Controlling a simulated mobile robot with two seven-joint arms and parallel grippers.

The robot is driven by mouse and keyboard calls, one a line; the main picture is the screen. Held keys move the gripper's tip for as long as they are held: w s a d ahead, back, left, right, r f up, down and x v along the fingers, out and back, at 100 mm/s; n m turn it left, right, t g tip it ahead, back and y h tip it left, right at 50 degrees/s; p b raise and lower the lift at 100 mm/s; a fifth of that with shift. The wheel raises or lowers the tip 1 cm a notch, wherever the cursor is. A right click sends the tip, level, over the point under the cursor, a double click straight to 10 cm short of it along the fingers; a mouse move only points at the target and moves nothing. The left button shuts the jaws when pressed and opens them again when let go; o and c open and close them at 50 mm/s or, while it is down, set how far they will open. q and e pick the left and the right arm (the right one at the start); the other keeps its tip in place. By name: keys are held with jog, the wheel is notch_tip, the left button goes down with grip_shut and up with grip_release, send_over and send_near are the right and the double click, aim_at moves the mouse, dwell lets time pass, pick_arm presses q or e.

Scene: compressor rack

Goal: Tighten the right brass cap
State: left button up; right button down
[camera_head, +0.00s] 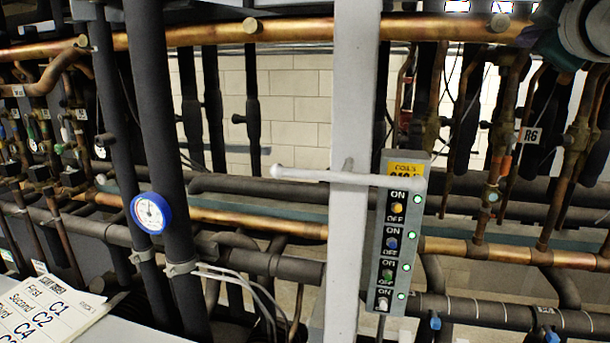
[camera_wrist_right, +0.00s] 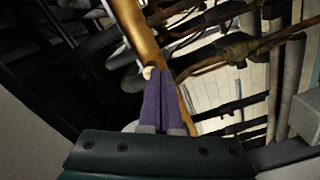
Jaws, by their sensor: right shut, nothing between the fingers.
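A copper pipe (camera_head: 300,31) runs across the top of the head view with small brass caps on it. The right brass cap (camera_head: 498,23) sits on its right part; another cap (camera_head: 250,25) is near the middle and a third (camera_head: 83,41) at the left. My right gripper (camera_head: 526,37) comes in from the upper right, its tip close to the right cap. In the wrist view my right gripper (camera_wrist_right: 161,72) has its purple fingers together, empty. A pale cap (camera_wrist_right: 148,73) shows just beyond the fingertips; I cannot tell whether they touch it. My left gripper is not visible.
A pale upright post (camera_head: 352,90) stands mid-view, with a switch panel (camera_head: 398,240) showing green lights beside it. A blue-rimmed gauge (camera_head: 151,213) is on dark pipes at left. A paper list (camera_head: 45,310) lies lower left. Many pipes crowd behind.

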aim_at(498, 24)
jog(key=w+d+r+n+t+y+b, duration=0.2)
jog(key=w+b, duration=0.3)
jog(key=b, duration=0.3)
jog(key=shift+w+d+n+y, duration=0.3)
jog(key=shift+d+y, duration=0.4)
jog(key=shift+y, duration=0.2)
dwell(0.4)
jog(key=shift+a, duration=0.35)
dwell(0.6)
